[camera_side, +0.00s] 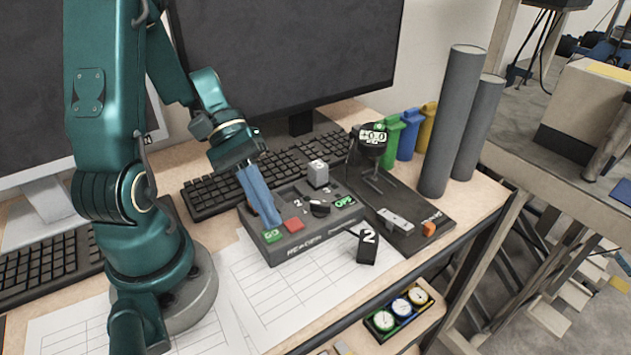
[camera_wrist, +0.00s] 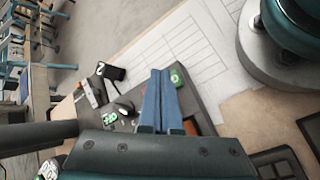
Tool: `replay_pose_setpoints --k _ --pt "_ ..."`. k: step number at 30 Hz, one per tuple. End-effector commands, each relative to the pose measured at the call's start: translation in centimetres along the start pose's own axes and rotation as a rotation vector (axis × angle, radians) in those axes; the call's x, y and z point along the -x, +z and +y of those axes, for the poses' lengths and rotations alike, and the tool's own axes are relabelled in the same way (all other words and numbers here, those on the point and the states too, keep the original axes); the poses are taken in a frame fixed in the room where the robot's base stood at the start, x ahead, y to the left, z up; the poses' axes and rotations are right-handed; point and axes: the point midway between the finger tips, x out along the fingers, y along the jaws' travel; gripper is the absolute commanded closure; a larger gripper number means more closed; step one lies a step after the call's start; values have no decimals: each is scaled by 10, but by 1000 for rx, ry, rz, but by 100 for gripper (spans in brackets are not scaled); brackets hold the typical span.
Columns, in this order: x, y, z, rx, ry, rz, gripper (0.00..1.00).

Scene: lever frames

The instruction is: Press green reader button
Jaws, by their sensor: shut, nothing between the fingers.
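The dark grey reader box (camera_side: 290,248) lies on the desk with a green GO button (camera_side: 272,236) at its front left corner. A red button (camera_side: 294,225) sits beside the green one. My gripper (camera_side: 272,222) has long blue fingers, shut and empty, pointing down at the reader just above and behind the green button. In the wrist view the green button (camera_wrist: 176,77) shows just right of the tips of my gripper (camera_wrist: 160,72). I cannot tell whether the tips touch the box. The red button is mostly hidden behind the fingers in the wrist view.
A black knob (camera_side: 320,208), a grey block (camera_side: 318,173) and a green OFF display (camera_side: 345,201) are on the reader. Paper sheets (camera_side: 315,285) lie in front.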

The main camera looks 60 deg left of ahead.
Motion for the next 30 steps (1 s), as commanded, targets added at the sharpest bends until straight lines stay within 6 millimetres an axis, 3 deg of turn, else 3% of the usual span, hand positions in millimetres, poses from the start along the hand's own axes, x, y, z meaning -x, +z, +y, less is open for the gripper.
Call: replay_pose_setpoints --k 30 --pt "-7 -5 -5 0 1 0 100"
